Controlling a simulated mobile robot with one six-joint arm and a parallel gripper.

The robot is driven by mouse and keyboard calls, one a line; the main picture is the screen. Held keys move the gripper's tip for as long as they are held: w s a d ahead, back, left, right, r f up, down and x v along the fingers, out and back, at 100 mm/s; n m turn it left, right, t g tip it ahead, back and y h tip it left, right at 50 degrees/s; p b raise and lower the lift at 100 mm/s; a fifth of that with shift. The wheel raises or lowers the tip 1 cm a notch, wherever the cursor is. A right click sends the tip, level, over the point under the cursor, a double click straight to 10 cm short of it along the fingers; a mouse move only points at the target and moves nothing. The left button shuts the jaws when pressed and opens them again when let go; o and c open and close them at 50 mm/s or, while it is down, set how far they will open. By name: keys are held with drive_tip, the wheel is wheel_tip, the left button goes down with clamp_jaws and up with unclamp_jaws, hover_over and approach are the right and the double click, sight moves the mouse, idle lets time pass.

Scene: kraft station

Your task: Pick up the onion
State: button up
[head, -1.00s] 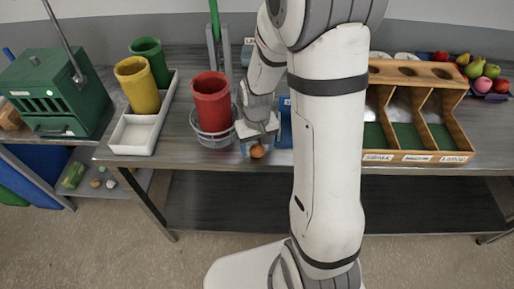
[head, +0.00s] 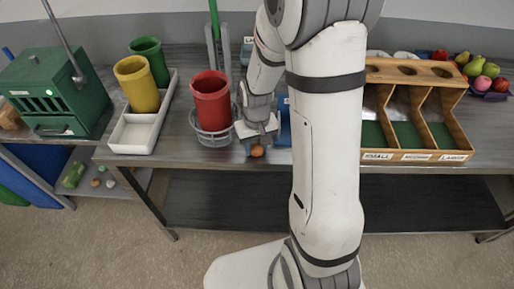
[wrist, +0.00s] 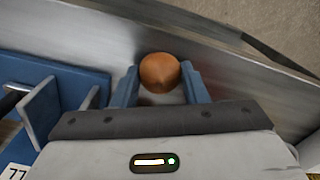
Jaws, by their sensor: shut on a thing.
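The onion (wrist: 160,72) is round and orange-brown with a pointed tip. In the wrist view it sits between the two blue fingers of my gripper (wrist: 162,85), which is shut on it.
A red cup (head: 211,98) in a wire holder stands just left of my gripper. A blue holder (wrist: 62,92) lies close beside the left finger. A wooden three-bay sorter (head: 420,70) stands to the right. The table's front edge is very near.

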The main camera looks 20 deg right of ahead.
sight(257, 144)
wheel_tip(257, 144, up, 10)
drive_tip(key=shift+b, duration=0.45)
